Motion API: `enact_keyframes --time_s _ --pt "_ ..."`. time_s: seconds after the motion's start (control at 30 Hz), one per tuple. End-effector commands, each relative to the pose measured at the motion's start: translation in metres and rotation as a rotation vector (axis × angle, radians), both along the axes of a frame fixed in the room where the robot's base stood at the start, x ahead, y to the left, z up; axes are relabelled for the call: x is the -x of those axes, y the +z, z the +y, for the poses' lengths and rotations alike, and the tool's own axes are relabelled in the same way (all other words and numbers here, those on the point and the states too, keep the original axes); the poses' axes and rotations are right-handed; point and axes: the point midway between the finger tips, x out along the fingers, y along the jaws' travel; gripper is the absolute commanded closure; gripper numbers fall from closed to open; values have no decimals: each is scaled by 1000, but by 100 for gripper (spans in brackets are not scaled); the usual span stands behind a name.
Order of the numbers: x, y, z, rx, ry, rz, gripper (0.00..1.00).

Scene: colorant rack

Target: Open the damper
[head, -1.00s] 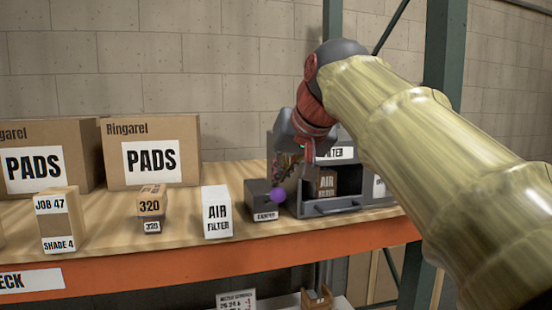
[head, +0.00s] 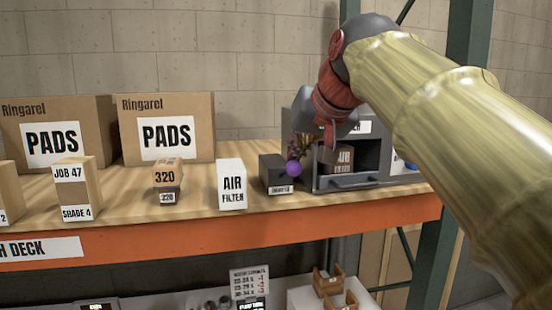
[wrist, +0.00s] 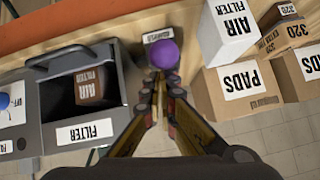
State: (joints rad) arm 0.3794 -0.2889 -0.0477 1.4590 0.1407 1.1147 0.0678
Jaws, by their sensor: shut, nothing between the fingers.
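A small dark grey box (head: 272,172) stands on the bench left of the grey filter housing. It has a white label too small to read, and I cannot tell whether it is the damper. A purple ball (head: 294,168) shows at its right side; in the wrist view the ball (wrist: 163,53) lies just beyond my fingertips. My gripper (wrist: 162,82) is shut and empty, pointing at the ball. I cannot tell whether it touches it. In the head view my gripper (head: 298,150) is partly hidden against the housing.
The filter housing (head: 350,183) has an open front with a brown air filter box (head: 338,159) inside. A white air filter box (head: 231,185), a small 320 box (head: 167,175) and large pads cartons (head: 168,130) stand left. A blue knob (wrist: 4,101) shows on the housing's far side.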

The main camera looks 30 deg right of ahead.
Motion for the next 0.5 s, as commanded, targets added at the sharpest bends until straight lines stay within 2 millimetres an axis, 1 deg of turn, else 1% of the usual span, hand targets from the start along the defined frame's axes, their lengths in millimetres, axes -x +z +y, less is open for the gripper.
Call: enact_keyframes --time_s 0.03,0.27,0.5 --pt "1 -4 0 2 -1 -8 100" --pt "6 -13 1 23 0 -73 100" --pt "12 -25 3 53 0 -184 100"
